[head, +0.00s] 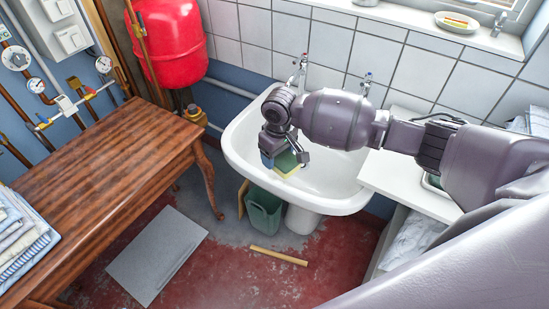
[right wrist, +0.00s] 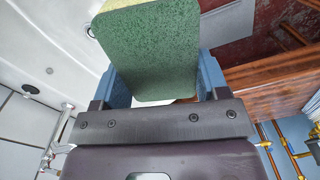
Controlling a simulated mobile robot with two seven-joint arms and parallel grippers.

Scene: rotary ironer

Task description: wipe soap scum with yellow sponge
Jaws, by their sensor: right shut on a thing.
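The sponge, yellow with a green scouring side (head: 287,163), is in my right gripper (head: 280,158) over the left part of the white washbasin (head: 335,188). In the right wrist view the sponge's green face (right wrist: 150,55) fills the space between the two blue fingers of the right gripper (right wrist: 158,82), which are shut on it. A strip of yellow shows at its upper edge. Whether the sponge touches the basin is hard to tell. No soap scum can be made out clearly; my arm hides part of the bowl. My left gripper is not in view.
Two taps (head: 299,66) (head: 366,82) stand at the basin's back. A wooden table (head: 110,190) is at left, a green bin (head: 263,212) below the basin. A white counter (head: 410,184) adjoins at right. A soap dish (head: 457,22) sits on the sill.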

